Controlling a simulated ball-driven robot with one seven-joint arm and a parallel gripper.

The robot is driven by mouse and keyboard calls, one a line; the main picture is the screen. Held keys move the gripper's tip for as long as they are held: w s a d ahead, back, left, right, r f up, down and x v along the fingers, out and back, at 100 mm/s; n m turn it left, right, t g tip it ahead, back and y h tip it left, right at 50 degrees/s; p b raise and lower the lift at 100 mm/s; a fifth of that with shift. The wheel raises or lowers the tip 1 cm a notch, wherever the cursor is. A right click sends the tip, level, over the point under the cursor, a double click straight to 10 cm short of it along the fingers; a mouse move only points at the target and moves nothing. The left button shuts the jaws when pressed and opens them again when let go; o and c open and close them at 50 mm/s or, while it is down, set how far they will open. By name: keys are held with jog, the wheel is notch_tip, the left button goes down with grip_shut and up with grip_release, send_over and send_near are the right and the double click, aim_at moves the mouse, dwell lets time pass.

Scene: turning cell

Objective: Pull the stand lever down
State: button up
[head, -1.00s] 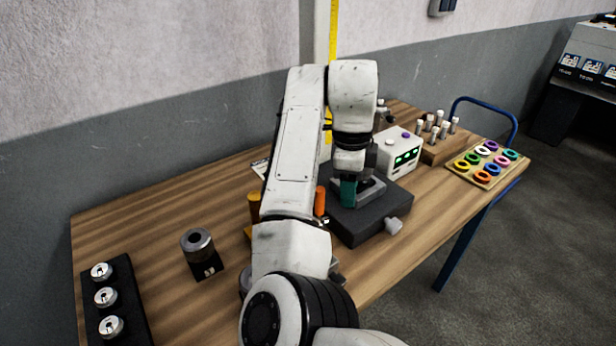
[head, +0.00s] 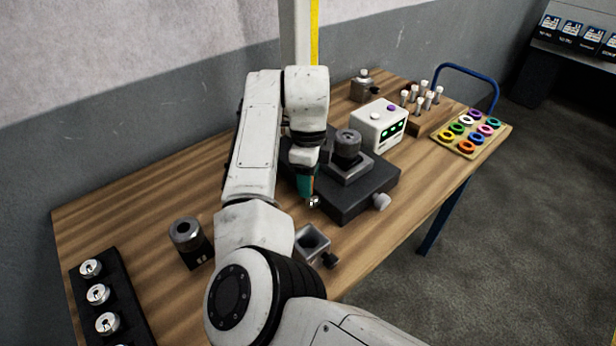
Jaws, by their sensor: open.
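The stand has a dark block base (head: 352,205) on the wooden table, with a grey seat and a dark ribbed cylinder (head: 347,143) standing upright on it. My gripper (head: 307,188), with teal fingers, is open and points down at the left edge of the base. A small shiny round part (head: 313,202) shows just below the fingertips. I cannot tell whether it is the end of the stand lever or whether the fingers touch it. No lever shows clearly; my arm hides the area behind it. A pale knob (head: 381,202) sticks out from the base's front right.
A white box with green displays (head: 379,127) stands behind the base. A grey V-shaped holder (head: 312,242) and a dark ring-topped cylinder (head: 186,234) are nearer. A black rack (head: 112,290) is at left. A coloured-ring board (head: 470,150) is at right.

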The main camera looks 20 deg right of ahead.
jog(key=shift+f, duration=0.5)
grip_shut()
dwell(0.4)
